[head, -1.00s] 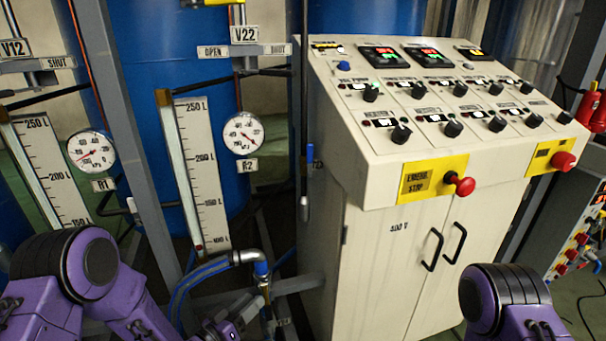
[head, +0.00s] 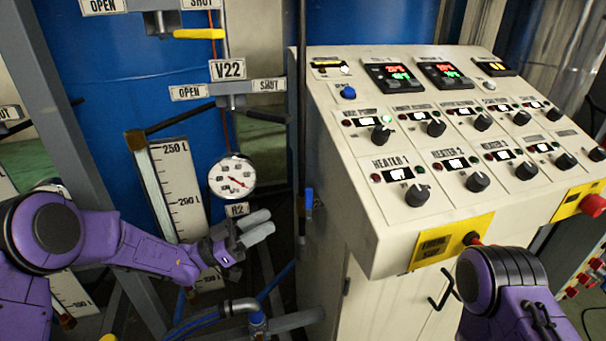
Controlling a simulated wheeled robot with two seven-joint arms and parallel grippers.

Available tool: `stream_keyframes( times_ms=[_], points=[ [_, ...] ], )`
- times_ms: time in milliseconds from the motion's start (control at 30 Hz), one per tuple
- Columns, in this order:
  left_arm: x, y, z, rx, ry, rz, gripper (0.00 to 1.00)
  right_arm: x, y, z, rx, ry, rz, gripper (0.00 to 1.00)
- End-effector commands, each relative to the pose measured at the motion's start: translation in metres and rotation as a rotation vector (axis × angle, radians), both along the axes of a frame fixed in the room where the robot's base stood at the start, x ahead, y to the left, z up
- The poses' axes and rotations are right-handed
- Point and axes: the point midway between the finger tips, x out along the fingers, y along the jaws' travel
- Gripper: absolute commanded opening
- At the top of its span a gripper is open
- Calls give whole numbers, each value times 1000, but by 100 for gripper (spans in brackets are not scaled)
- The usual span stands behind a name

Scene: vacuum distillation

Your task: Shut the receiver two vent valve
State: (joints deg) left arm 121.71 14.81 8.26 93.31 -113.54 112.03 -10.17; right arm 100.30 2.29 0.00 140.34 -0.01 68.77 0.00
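The V22 sign (head: 228,70) hangs above a small grey valve body (head: 232,101), with an OPEN plate (head: 190,92) at its left and a SHUT plate (head: 268,86) at its right. I cannot make out the V22 handle's position clearly. Dark pipes run out from the valve to both sides. Round gauge R2 (head: 232,177) sits below it. My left gripper (head: 266,224) is below and right of the gauge, well under the valve, its two grey fingers apart and empty. My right gripper is out of view; only part of my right arm shows.
The control cabinet (head: 375,240) with knobs and displays stands close to the right of my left gripper. A level scale (head: 180,190) is left of the gauge. Another valve with a yellow handle (head: 198,34) is above V22. A dark upright pole (head: 302,130) stands beside the cabinet.

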Motion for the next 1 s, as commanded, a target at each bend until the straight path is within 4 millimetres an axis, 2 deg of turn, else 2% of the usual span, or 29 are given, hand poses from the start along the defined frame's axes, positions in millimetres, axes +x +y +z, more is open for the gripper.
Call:
stream_keyframes(
  times_ms=[33, 167, 400, 600, 967, 1000],
  points=[
    [0, 0, 8, 1, -13, -11, 37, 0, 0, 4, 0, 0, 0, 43],
    [1, -8, 16, 4, -26, -25, 37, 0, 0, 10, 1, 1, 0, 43],
    [16, -56, 38, 5, -24, -29, 37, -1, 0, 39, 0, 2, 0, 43],
    [27, -85, 49, 5, -25, -24, 37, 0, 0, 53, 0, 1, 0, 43],
    [30, -93, 49, 2, -24, -21, 37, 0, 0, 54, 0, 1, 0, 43],
    [30, -93, 49, 2, -24, -21, 27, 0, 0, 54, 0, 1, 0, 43]
  ],
)
